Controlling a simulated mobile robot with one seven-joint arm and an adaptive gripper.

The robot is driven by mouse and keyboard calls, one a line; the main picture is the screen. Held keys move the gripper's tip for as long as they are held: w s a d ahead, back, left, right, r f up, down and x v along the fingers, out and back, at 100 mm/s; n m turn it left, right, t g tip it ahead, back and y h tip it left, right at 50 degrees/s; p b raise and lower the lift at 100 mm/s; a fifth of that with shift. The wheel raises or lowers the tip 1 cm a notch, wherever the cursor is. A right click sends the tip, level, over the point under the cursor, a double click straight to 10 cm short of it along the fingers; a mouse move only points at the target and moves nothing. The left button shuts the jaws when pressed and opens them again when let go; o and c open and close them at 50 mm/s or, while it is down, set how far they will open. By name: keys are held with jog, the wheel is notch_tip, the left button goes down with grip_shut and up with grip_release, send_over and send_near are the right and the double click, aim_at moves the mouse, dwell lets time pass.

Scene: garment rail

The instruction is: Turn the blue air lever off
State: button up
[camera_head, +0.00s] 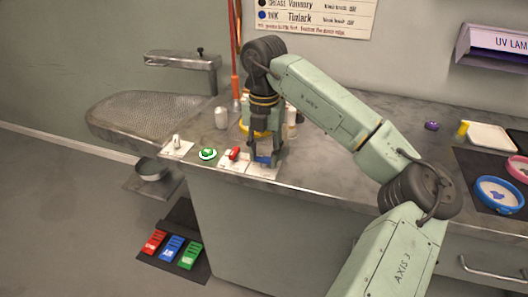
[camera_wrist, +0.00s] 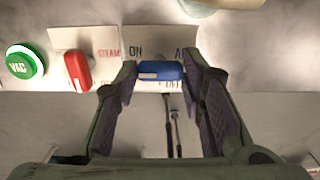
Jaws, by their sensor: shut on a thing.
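The blue air lever (camera_wrist: 161,71) lies between my two fingertips in the wrist view, with a fingertip at each end. My gripper (camera_wrist: 160,67) is shut on it. The plate (camera_wrist: 155,50) under the lever reads ON above it; the other lettering is partly covered by my fingers. In the head view my gripper (camera_head: 264,151) points down at the counter's front edge.
A red steam lever (camera_wrist: 77,70) and a green VAC button (camera_wrist: 25,67) sit close to the left of the blue lever. A white switch (camera_head: 177,142) is further left. A yellow-based item and bottles stand behind my gripper. Coloured pedals (camera_head: 172,248) lie on the floor below.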

jog(key=shift+c, duration=1.4)
jog(key=n+b, duration=0.1)
jog(key=n, duration=0.2)
jog(key=shift+n+b, duration=0.4)
jog(key=n, duration=0.4)
jog(key=shift+n+b, duration=0.3)
jog(key=shift+b, duration=0.05)
jog(key=n, duration=0.4)
jog(key=shift+n, duration=0.3)
jog(key=n, duration=0.4)
jog(key=shift+n, duration=0.4)
